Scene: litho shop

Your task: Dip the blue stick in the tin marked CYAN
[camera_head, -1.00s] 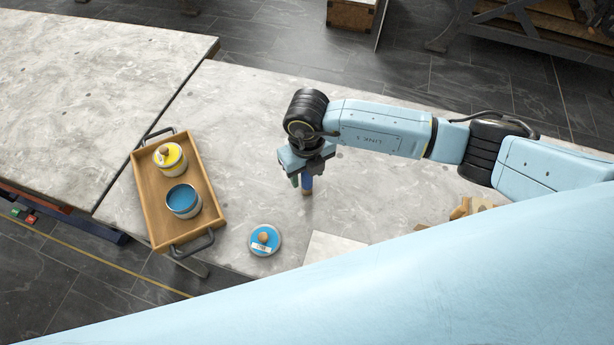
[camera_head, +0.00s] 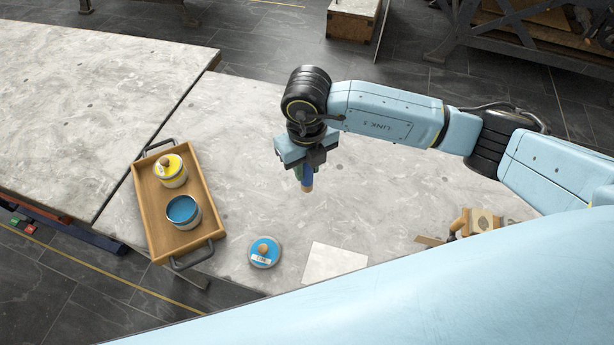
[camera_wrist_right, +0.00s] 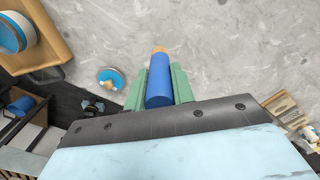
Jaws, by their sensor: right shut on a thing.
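My right gripper (camera_head: 302,172) is shut on the blue stick (camera_head: 308,180), which points down with its tan tip lowest, above the table. In the right wrist view the blue stick (camera_wrist_right: 160,85) lies between the green fingers. An open tin of blue ink (camera_head: 183,212), with no readable marking, stands in the wooden tray to the left of the gripper. Its blue lid (camera_head: 264,252), with a knob and a small label too small to read, lies on the table. My left gripper is not in view.
The wooden tray (camera_head: 205,180) has dark handles and also holds a yellow-lidded tin (camera_head: 171,170). A pale square sheet (camera_head: 336,262) lies right of the blue lid. Wooden items (camera_head: 480,222) lie farther right. The table (camera_head: 245,120) between tray and gripper is clear.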

